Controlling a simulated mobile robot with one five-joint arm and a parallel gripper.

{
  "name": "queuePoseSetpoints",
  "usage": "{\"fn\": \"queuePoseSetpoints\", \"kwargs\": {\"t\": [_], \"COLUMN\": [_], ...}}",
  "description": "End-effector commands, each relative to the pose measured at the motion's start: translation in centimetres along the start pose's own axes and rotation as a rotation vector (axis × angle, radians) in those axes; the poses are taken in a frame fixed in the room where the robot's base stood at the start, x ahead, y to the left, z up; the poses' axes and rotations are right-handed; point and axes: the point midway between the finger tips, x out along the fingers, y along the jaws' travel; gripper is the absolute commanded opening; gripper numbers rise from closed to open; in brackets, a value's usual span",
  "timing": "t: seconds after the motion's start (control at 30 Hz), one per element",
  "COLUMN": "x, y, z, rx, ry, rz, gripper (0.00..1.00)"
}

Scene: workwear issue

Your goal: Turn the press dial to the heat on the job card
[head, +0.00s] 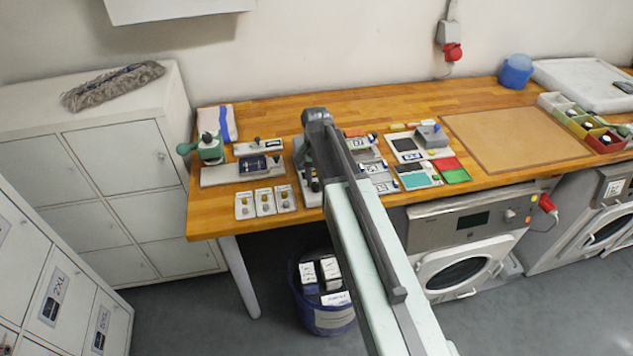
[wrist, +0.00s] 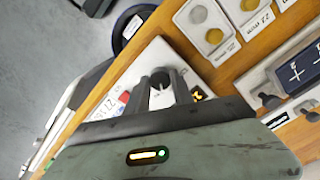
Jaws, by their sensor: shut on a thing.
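My gripper (wrist: 162,95) is in the lower middle of the wrist view, its two fingers closed around a small dark round knob (wrist: 160,77), which I take to be the press dial. The knob sits on a white panel (wrist: 152,55) at the bench edge. The fingers hide part of the knob, so I cannot read its setting. A red mark, a small printed label and a yellow-black sign show beside the fingers. In the head view my arm hides most of the white press (head: 299,154). I cannot make out which card is the job card.
Tagged sample cards (head: 265,202) lie left of my arm, near a green hand tool (head: 210,148). Trays and coloured patches (head: 453,170) lie to the right. A brown mat (head: 515,135) is bare. A blue bin (head: 325,316) stands under the bench.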

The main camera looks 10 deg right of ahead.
Motion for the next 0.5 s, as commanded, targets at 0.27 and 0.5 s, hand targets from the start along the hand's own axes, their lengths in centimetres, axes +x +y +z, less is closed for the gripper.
{"fn": "queuePoseSetpoints", "kwargs": {"t": [0.27,0.5], "x": [-0.01,-0.01], "y": [0.00,0.02], "z": [-0.04,-0.06], "rx": [-0.234,-0.409], "ry": [0.001,0.001], "rz": [-0.001,-0.001], "gripper": [0.00,0.00]}}
